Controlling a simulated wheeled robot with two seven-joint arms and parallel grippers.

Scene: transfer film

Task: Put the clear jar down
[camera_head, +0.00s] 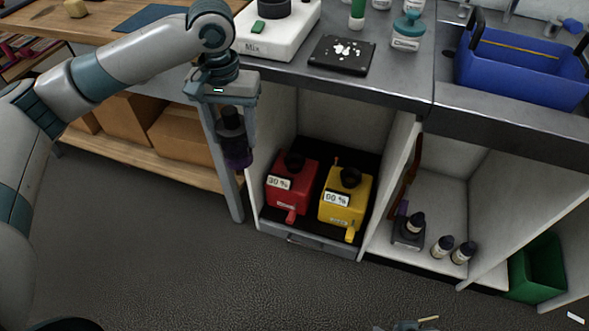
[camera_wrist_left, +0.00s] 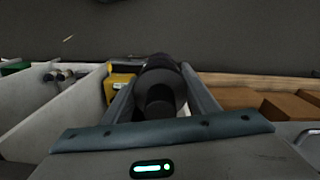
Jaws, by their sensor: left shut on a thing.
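My left gripper (camera_head: 234,142) points down in front of the counter's left post and is shut on a dark jar (camera_head: 237,154). The jar has a black top and a dark purplish body; it hangs upright, clear of any surface I can see. In the left wrist view the jar (camera_wrist_left: 160,85) sits between the two fingers, its black top toward the camera. No plainly clear jar shows. A small grey part at the bottom edge of the head view may be my right gripper (camera_head: 408,325); its fingers cannot be made out.
A red box (camera_head: 289,186) and a yellow box (camera_head: 345,199) stand in the open cabinet bay. Small dark bottles (camera_head: 462,252) stand in the right bay. The floor in front is mostly clear.

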